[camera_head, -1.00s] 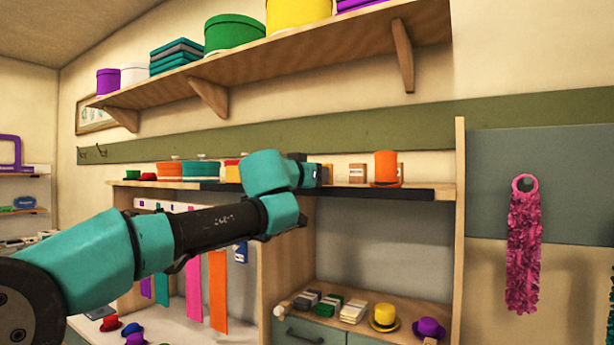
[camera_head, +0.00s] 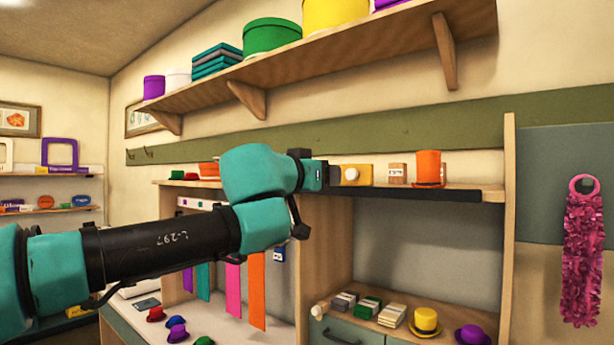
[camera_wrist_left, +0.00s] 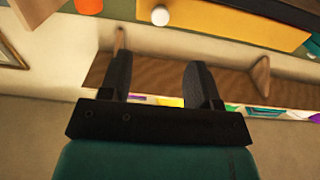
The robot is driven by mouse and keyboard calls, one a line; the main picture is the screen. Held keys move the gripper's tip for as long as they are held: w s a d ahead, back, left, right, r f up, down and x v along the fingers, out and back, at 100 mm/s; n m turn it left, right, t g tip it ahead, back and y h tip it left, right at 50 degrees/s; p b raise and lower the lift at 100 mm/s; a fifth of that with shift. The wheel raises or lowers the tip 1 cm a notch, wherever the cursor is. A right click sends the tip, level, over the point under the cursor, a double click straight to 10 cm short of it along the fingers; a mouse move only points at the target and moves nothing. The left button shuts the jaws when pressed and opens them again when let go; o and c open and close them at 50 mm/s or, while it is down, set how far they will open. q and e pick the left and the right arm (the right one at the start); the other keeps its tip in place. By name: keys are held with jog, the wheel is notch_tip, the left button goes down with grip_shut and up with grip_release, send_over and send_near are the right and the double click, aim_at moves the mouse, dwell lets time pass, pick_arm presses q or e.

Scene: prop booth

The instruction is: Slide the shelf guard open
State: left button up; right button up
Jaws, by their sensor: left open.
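A yellow panel (camera_head: 358,179) with a round white knob (camera_head: 350,174) stands along the front of the middle shelf and looks like the shelf guard. In the left wrist view, which is upside down, the panel (camera_wrist_left: 225,25) and its knob (camera_wrist_left: 160,16) lie at the top, beyond my fingertips. My left gripper (camera_head: 330,175) is open and empty, just left of the knob in the head view. Its two dark fingers (camera_wrist_left: 158,72) are spread apart and do not hold the knob. My left arm hides the panel's left part. My right gripper is not in view.
A black strip (camera_head: 420,193) edges the middle shelf. A high shelf (camera_head: 330,57) with boxes overhangs. Ribbons (camera_head: 257,290) hang below; hats lie on lower surfaces.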

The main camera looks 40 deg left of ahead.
pick_arm(q)
jog(key=shift+s, duration=2.1)
jog(key=shift+a, duration=0.1)
jog(key=w+d+f+g+h, duration=0.1)
jog(key=w+d+f+g, duration=0.1)
jog(key=w+f, duration=0.45)
jog(key=w+d+f+m+g+h, duration=0.1)
jog(key=w+d+f, duration=0.15)
jog(key=f, duration=0.65)
jog(key=w+d+f+g, duration=0.2)
jog(key=w+f, duration=0.3)
jog(key=f, duration=0.3)
jog(key=w+d+f+g+h, duration=0.1)
jog(key=d+f+g, duration=0.15)
jog(key=f, duration=1.15)
jog(key=d+f+g+h, duration=0.1)
jog(key=d+f+g, duration=0.15)
jog(key=f, duration=1.25)
jog(key=s+f+n+g, duration=0.15)
jog(key=s+f, duration=0.25)
jog(key=f, duration=0.7)
jog(key=s+f+g, duration=0.2)
jog(key=s+f, duration=0.3)
jog(key=f, duration=0.5)
jog(key=s+f+n+g, duration=0.1)
jog(key=s+f+g, duration=0.2)
jog(key=s+f, duration=1.1)
jog(key=shift+s+d+f+n+g+y, duration=0.2)
jog(key=shift+s+d+n+g+y, duration=0.15)
jog(key=shift+s, duration=0.8)
